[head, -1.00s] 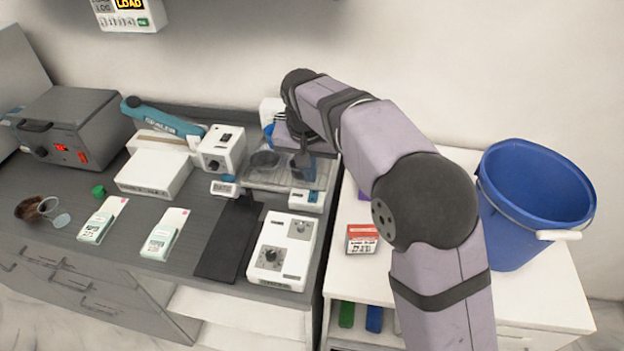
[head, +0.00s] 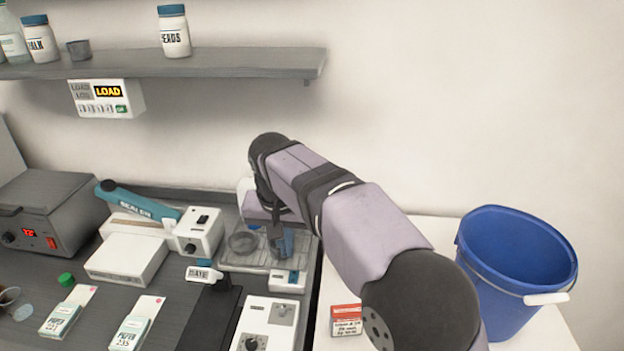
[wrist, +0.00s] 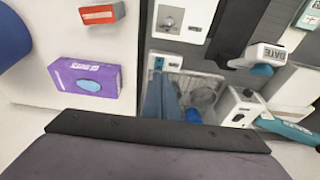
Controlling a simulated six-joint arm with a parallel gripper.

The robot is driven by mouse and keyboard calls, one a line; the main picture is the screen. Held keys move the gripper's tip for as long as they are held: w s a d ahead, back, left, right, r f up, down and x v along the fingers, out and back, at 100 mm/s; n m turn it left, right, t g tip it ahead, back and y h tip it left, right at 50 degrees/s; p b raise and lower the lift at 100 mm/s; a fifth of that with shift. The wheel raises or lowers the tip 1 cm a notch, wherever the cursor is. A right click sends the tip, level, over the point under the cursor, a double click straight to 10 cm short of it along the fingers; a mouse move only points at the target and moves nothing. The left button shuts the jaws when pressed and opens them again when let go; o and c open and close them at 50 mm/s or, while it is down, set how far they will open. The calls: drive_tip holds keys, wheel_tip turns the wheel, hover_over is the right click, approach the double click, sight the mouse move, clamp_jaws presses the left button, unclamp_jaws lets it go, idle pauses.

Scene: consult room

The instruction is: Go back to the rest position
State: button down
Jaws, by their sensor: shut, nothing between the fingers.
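My arm reaches from the lower right of the head view over the bench. My gripper (head: 282,245) hangs over the right part of a clear tray with a wire grid and round dishes (head: 245,262). It is shut and empty, partly hidden behind my wrist. In the wrist view the blue-grey fingers (wrist: 166,97) lie together above the same tray (wrist: 214,86). I cannot tell how high the fingertips are above it.
A sealer (head: 150,204) and white boxes stand left of the tray. A purple box (wrist: 82,78) shows in the wrist view. A shelf (head: 180,65) hangs above.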

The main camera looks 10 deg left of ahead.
drive_tip(key=s+d+f, duration=0.4)
drive_tip(key=d, duration=0.3)
drive_tip(key=s+d+f+g, duration=0.1)
drive_tip(key=s+d+f, duration=0.3)
drive_tip(key=d, duration=0.4)
drive_tip(key=s+d+f+g, duration=0.1)
drive_tip(key=s+d+f, duration=0.3)
drive_tip(key=s+d, duration=0.2)
drive_tip(key=shift+d, duration=1.2)
drive_tip(key=s+d+f, duration=0.3)
drive_tip(key=s, duration=0.4)
drive_tip(key=shift+s+d+f+g, duration=0.2)
drive_tip(key=shift+s+f+g, duration=0.15)
drive_tip(key=shift+s+g, duration=0.05)
